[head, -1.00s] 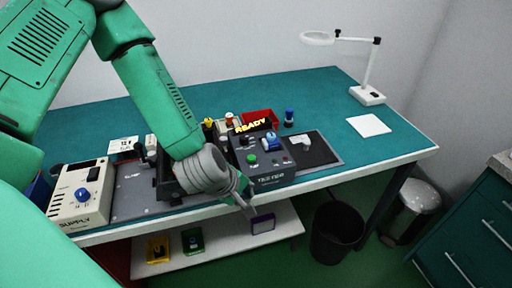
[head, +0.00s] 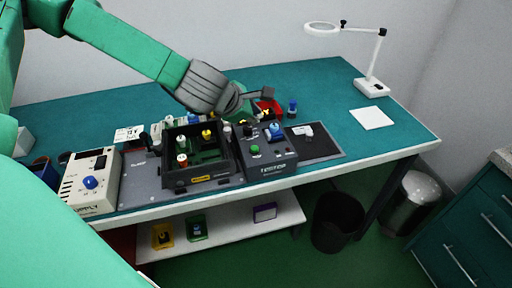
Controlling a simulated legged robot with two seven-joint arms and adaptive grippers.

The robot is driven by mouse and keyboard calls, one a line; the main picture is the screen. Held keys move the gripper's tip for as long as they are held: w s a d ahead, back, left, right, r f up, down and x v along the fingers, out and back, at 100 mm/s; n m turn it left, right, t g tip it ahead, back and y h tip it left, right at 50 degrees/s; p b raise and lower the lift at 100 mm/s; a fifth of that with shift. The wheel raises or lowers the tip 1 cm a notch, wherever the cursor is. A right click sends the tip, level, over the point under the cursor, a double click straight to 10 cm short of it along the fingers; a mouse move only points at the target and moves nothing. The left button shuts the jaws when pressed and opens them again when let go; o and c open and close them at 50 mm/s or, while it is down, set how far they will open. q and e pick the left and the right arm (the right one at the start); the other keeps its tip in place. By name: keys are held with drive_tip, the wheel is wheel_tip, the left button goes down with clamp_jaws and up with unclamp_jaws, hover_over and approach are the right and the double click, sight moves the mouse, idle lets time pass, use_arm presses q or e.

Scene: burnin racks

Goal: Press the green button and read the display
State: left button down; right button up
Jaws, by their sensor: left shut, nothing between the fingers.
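The dark tester box (head: 270,162) sits on the teal bench. Its green button (head: 255,149) shows on the sloped top, left of a blue knob (head: 275,130). The yellow-lit display (head: 266,112) at its back is mostly covered by my left gripper; only a letter or so shows, so I cannot read it. My left gripper (head: 268,94) is shut and empty, raised over the back of the tester and apart from the button. My right gripper is not in view.
A black open tray (head: 206,181) with several coloured parts stands left of the tester. A cream power supply (head: 91,199) is at the far left. A dark mat (head: 322,147) lies right of the tester. A magnifier lamp (head: 371,86) and white sheet (head: 371,118) are farther right.

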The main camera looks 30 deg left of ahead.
sight(254, 148)
use_arm(q)
drive_tip(key=f+b, duration=0.7)
drive_tip(key=f, duration=0.1)
drive_tip(key=shift+a+f, duration=0.15)
drive_tip(key=shift+a, duration=0.1)
drive_tip(key=shift+d+f+b, duration=0.1)
drive_tip(key=shift+f+b, duration=0.2)
drive_tip(key=shift+b, duration=0.15)
drive_tip(key=shift+a, duration=0.2)
drive_tip(key=shift+d, duration=0.1)
drive_tip(key=shift+f, duration=0.1)
idle(0.4)
drive_tip(key=shift+s+f, duration=0.1)
drive_tip(key=shift+f, duration=0.15)
